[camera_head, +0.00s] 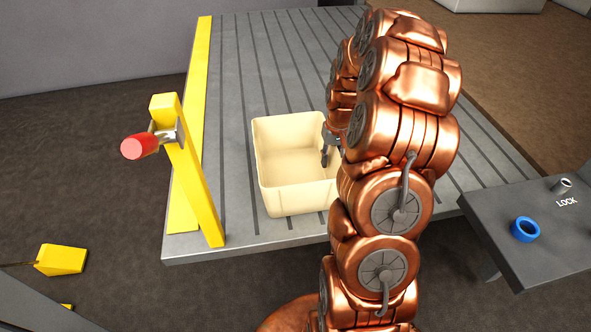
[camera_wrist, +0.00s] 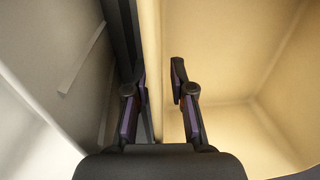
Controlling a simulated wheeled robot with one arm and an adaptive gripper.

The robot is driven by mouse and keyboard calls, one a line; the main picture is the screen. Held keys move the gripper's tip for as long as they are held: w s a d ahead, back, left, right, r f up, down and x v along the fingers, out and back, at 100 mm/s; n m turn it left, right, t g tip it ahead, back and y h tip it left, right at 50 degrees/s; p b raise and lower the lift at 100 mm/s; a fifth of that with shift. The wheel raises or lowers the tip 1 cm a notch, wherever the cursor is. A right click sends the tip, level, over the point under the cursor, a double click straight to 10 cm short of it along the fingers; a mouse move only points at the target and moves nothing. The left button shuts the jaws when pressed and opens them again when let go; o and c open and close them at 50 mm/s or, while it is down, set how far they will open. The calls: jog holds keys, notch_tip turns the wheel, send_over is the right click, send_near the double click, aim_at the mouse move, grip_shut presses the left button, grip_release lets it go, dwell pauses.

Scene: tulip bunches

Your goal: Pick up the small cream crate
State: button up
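The small cream crate (camera_head: 268,185) stands upright and empty on the grey slatted table in the head view. My arm hides its right side. My gripper (camera_head: 328,152) is at the crate's right wall, with one finger showing inside the crate. In the wrist view, the crate's wall (camera_wrist: 152,40) runs between the two fingers of my gripper (camera_wrist: 160,90). The left finger is outside, close to the wall; the right finger is inside, with a gap to the wall. I cannot tell whether the left finger touches it.
The grey slatted table (camera_head: 235,90) has free room behind the crate. A yellow post (camera_head: 190,170) with a red-ended handle (camera_head: 139,146) stands at its left front. A grey panel marked LOCK (camera_head: 550,235) with a blue ring (camera_head: 525,229) is at the right.

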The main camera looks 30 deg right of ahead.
grip_shut()
dwell(0.6)
